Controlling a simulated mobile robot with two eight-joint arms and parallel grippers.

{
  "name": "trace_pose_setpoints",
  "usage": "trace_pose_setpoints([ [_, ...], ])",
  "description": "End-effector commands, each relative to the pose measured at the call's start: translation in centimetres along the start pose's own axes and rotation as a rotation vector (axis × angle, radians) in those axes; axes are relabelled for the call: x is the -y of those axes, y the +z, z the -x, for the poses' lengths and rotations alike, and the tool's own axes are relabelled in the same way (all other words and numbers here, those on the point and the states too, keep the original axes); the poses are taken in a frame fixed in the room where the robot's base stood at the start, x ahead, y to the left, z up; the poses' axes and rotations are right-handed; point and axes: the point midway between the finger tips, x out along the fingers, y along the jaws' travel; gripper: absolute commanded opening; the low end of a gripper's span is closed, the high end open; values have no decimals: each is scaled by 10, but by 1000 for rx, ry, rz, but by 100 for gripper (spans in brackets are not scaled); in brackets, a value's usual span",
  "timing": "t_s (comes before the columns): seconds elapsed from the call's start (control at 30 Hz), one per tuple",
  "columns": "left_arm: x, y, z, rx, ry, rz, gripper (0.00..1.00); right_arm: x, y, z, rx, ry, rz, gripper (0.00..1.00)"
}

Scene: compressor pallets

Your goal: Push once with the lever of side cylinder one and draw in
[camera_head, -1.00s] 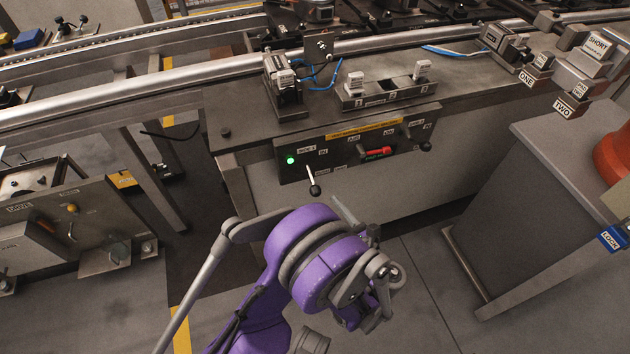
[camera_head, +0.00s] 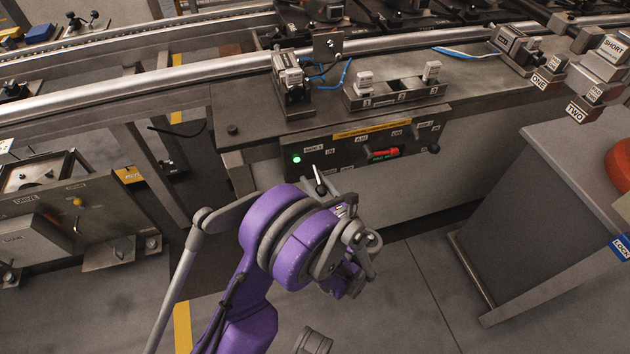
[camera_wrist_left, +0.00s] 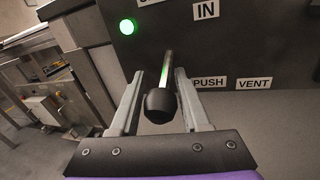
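The lever (camera_head: 319,179) is a light rod with a black knob on the control panel (camera_head: 352,150), below the lit green light. In the left wrist view the lever (camera_wrist_left: 167,72) points out toward me, its knob (camera_wrist_left: 160,104) close to the gripper's palm. My left gripper (camera_wrist_left: 159,82) is open, with one finger on each side of the lever and visible gaps beside it. My right gripper is not in view.
The green light (camera_wrist_left: 127,27) glows beside the IN label (camera_wrist_left: 206,10). PUSH (camera_wrist_left: 209,82) and VENT (camera_wrist_left: 254,83) labels sit right of the lever. A red handle (camera_head: 385,153) is farther right on the panel. A grey cabinet (camera_head: 540,200) stands at the right, with open floor before it.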

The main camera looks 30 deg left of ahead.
Motion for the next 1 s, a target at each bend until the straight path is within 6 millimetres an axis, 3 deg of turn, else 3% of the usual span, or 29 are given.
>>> trace_pose_setpoints([
  [0.03,0,0,0,0,0,0,35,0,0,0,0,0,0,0],
  [0.23,0,0,0,0,0,0,0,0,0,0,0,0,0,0],
  [1.0,0,0,0,-1,0,0,0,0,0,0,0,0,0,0],
])
